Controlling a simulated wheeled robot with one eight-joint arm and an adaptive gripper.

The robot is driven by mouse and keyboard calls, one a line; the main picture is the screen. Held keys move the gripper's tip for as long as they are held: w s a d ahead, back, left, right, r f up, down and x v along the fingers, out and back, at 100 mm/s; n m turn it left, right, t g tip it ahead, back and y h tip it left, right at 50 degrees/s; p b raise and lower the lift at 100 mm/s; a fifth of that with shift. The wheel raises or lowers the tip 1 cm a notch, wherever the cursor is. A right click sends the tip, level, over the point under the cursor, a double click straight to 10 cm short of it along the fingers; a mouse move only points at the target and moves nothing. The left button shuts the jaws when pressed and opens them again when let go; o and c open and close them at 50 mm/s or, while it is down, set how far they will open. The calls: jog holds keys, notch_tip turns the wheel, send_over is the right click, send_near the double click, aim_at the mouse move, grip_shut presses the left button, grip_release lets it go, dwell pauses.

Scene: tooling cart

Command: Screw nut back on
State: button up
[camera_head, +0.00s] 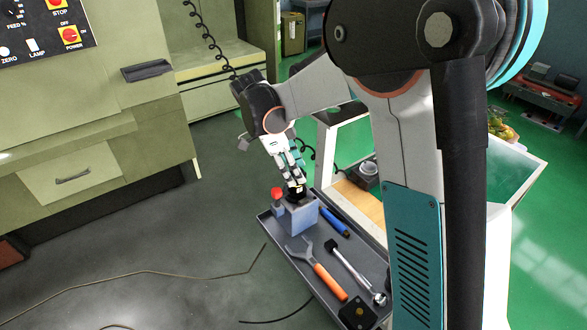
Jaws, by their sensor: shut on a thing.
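My gripper (296,184) points down over the grey block (304,219) at the far left end of the tray. It is shut on a small dark piece, which I take for the nut, at the top of the block. The fingers and the small size hide most of the nut. I cannot tell whether it sits on a thread or just above it.
The grey tray (262,218) also holds a red knob (277,194), a blue-handled tool (335,222), an orange-handled wrench (328,280), a ratchet (352,268) and a black block (357,313). A green machine (95,150) stands left. Cables lie on the floor.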

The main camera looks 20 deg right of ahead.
jog(key=shift+m+g, duration=0.4)
jog(key=shift+m, duration=0.7)
jog(key=o, duration=1.5)
